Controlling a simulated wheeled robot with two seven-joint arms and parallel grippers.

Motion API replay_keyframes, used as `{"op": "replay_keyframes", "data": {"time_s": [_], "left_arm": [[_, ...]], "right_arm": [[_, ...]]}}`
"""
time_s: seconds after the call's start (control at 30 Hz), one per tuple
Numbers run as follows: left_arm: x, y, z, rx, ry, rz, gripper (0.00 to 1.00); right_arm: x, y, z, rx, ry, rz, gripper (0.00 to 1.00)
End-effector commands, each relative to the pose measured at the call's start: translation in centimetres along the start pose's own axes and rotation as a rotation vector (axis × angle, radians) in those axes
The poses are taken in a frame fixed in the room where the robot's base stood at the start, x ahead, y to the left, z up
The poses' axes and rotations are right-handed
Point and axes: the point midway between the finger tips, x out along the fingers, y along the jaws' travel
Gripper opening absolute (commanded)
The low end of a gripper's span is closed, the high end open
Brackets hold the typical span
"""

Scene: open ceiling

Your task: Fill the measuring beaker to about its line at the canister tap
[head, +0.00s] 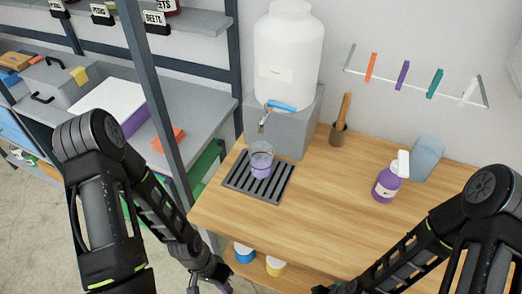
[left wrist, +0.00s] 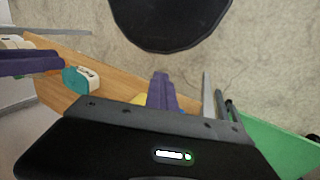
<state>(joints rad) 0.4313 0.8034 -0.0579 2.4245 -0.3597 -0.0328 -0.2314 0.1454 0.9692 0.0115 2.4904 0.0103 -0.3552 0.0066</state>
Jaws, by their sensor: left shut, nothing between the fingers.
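The clear measuring beaker (head: 261,162) stands upright on a dark slatted drip tray (head: 236,181), with purple in its lower part; I cannot make out its line. The white canister (head: 288,48) stands on a grey block behind it. Its tap (head: 264,118) hangs just above the beaker, with a blue lever (head: 283,106) pointing right; no stream is visible. My left gripper (head: 222,288) is shut and empty, low at the bottom edge, in front of the table and well away from the beaker. Its purple fingers (left wrist: 162,92) show together in the left wrist view.
A wooden pestle in a cup (head: 338,134), a purple pump bottle (head: 386,183) and a blue translucent container (head: 428,157) stand right of the canister. A grey post (head: 152,95) rises left of the table. Jars (head: 244,253) sit on the lower shelf. The table's front middle is clear.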

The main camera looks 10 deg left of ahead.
Motion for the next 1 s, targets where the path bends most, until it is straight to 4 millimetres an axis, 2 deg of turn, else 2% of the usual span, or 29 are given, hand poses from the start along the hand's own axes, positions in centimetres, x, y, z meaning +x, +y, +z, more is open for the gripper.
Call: {"op": "replay_keyframes", "data": {"time_s": [0.1, 0.47, 0.7, 0.93, 1.0], "left_arm": [[0.5, 0.8, 0.0, -0.021, 0.008, 0.0, 0.0], [0.5, 1.2, 0.0, -0.033, 0.012, 0.0, 0.0], [1.2, 3.0, -0.1, -0.084, 0.029, 0.002, 0.0], [1.2, 3.2, 0.1, -0.091, 0.024, 0.004, 0.0], [1.2, 3.3, 0.2, -0.092, 0.023, 0.005, 0.04]], "right_arm": [[0.4, 0.2, 0.0, 0.0, 0.0, 0.0, 0.36], [0.5, 0.2, 0.0, 0.0, 0.0, 0.0, 0.36], [1.1, 0.4, 0.0, 0.0, 0.0, 0.0, 0.36], [1.0, 0.4, 0.0, 0.0, 0.0, 0.0, 0.36], [1.0, 0.4, 0.0, 0.0, 0.0, 0.0, 0.36]]}}
